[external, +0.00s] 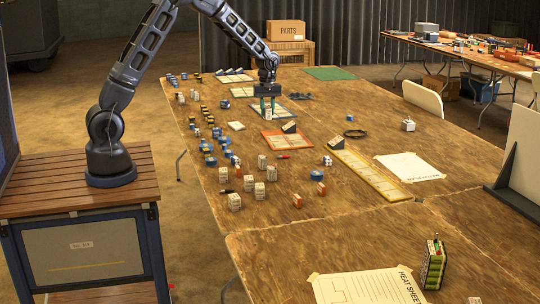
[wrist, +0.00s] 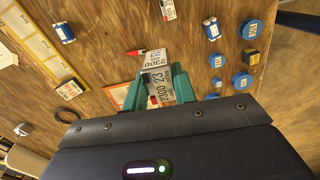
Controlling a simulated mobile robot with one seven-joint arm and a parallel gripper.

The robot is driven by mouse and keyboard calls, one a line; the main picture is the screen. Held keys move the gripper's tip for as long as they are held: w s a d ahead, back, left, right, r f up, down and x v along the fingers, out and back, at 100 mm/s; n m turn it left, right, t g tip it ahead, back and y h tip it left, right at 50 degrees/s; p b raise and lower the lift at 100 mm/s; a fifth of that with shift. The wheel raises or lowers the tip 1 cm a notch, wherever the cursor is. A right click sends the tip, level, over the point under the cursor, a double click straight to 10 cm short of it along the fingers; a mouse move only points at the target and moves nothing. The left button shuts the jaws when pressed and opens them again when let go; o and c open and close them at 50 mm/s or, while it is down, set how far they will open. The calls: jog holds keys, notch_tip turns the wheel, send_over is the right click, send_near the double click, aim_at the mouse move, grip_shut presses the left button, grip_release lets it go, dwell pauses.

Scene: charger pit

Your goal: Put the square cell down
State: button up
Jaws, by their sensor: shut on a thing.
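My gripper (external: 268,107) is low over the far middle part of the wooden table, pointing down. In the wrist view, its two teal fingers (wrist: 157,88) are shut on a white square cell (wrist: 159,80) with black printed digits. The cell is upright between the fingers. Its lower end is hidden, and I cannot tell whether it touches the surface below. In the external view the fingers mostly hide it. Similar white cells stand nearer the camera, one (external: 262,161) beside the orange tray and others (external: 259,190) in a loose group.
An orange tray (external: 270,147) lies just nearer than my gripper. Rows of blue and yellow-black cells (external: 209,135) stand to the left. A long yellow strip (external: 372,178), a black ring (external: 355,134) and a white sheet (external: 409,168) lie to the right. The table's near middle is mostly bare.

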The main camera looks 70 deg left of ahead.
jog(key=s+d+n, duration=0.1)
jog(key=s+d, duration=0.1)
jog(key=d, duration=1.1)
jog(key=s+d, duration=0.2)
jog(key=d, duration=1.2)
jog(key=f, duration=1.9)
jog(key=shift+w+a+f, duration=0.1)
jog(key=shift+w+f, duration=0.15)
jog(key=shift+f, duration=0.15)
jog(key=shift+f, duration=0.1)
jog(key=o, duration=1.1)
jog(key=shift+c, duration=0.2)
